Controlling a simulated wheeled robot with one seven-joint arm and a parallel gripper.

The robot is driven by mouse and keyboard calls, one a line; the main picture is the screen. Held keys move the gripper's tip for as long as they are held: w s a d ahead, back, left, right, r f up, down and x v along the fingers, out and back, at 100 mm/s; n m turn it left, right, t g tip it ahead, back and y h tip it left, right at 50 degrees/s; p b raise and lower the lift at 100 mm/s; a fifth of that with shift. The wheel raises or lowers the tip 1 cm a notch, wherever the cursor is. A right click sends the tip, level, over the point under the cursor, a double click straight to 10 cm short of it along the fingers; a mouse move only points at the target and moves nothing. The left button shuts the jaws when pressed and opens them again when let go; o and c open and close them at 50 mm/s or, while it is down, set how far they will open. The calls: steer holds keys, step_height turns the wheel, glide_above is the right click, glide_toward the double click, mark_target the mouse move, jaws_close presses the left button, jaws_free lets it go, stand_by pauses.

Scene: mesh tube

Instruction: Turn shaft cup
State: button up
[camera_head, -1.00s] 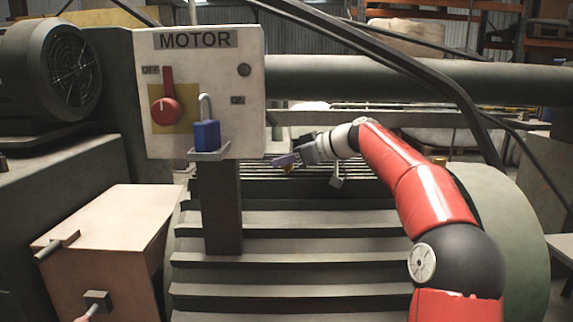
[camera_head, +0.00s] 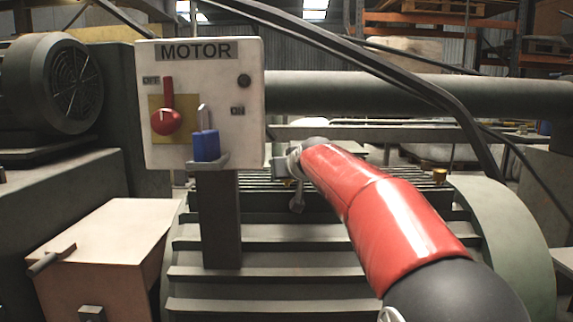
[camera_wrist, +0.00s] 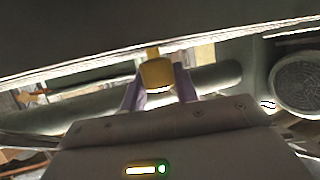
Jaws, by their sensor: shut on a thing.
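In the wrist view, a brass-yellow cup (camera_wrist: 157,72) sits between the two purple fingers of my gripper (camera_wrist: 158,90), which is shut on it. A narrow yellow stem shows above the cup, against a large dark surface. In the head view, my red arm reaches over the machine and only the grey back part of my gripper (camera_head: 284,166) shows, just right of the motor box. The fingertips and the held cup are hidden there.
The white MOTOR box (camera_head: 205,60) on its dark post has a red lever (camera_head: 167,110) pointing up and a blue padlock (camera_head: 207,144). A long dark pipe and slanting bars cross behind my arm. Stepped grey slats (camera_head: 300,275) lie in front.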

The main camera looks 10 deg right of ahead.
steer(key=shift+a+r+m+h+p, duration=0.1)
steer(key=shift+a+m+h+p, duration=0.05)
steer(key=shift+m+h+p, duration=0.55)
steer(key=shift+m+h, duration=0.3)
steer(key=shift+h, duration=0.2)
steer(key=shift+d+f+m+h, duration=0.2)
steer(key=shift+m+h, duration=0.1)
steer(key=o, duration=1)
steer(key=s+b, duration=0.1)
steer(key=s, duration=0.3)
steer(key=s+a+b, duration=0.1)
steer(key=s, duration=0.3)
steer(key=s+a+b, duration=0.1)
steer(key=s+b, duration=0.1)
steer(key=s, duration=0.3)
steer(key=shift+r, duration=0.25)
